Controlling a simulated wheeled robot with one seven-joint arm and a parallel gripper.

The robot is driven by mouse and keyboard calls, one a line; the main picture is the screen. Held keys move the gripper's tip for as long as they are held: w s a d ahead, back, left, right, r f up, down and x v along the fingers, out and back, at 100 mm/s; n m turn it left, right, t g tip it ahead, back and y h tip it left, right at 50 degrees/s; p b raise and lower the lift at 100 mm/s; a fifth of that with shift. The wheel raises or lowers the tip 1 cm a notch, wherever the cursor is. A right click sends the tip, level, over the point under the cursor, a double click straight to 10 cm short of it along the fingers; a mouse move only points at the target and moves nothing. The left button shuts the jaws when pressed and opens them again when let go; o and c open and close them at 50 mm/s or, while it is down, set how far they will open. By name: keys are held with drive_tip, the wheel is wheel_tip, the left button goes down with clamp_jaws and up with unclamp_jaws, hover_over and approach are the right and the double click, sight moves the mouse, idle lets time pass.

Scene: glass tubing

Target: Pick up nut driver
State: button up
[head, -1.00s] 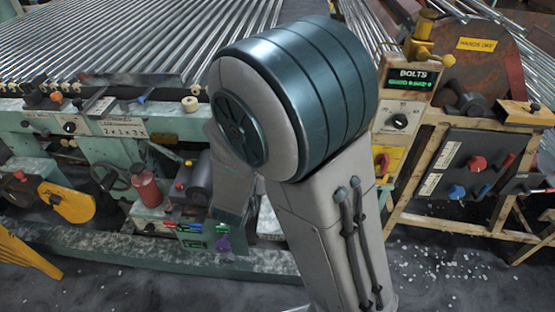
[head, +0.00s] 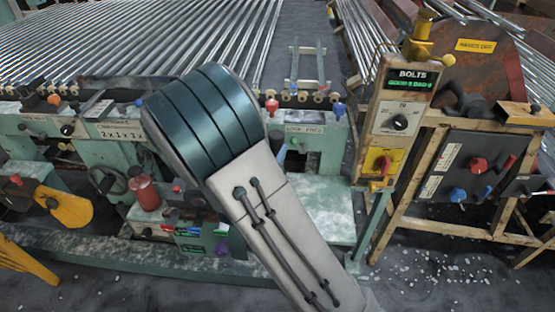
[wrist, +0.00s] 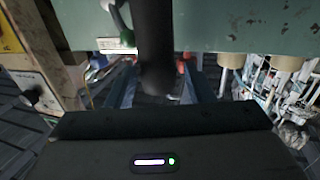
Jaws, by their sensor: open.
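I cannot pick out the nut driver with certainty in either view. In the wrist view, my gripper (wrist: 158,78) is open, with its two fingers apart. A dark cylinder (wrist: 154,35) shows between and beyond the fingers, and I cannot tell whether they touch it. A green-tipped part (wrist: 127,38) hangs beside this cylinder. In the head view, my arm hides the gripper and part of the machine's front.
The pale green machine (head: 325,185) carries knobs, levers and a red canister (head: 144,188). Metal tubes (head: 100,45) lie across its top. A BOLTS post (head: 400,110) and a dark control panel (head: 465,165) stand to the right. White bits litter the floor.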

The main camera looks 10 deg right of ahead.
sight(279, 137)
drive_tip(key=shift+x, duration=2.65)
drive_tip(key=shift+d+r, duration=0.15)
drive_tip(key=shift+r, duration=0.05)
clamp_jaws()
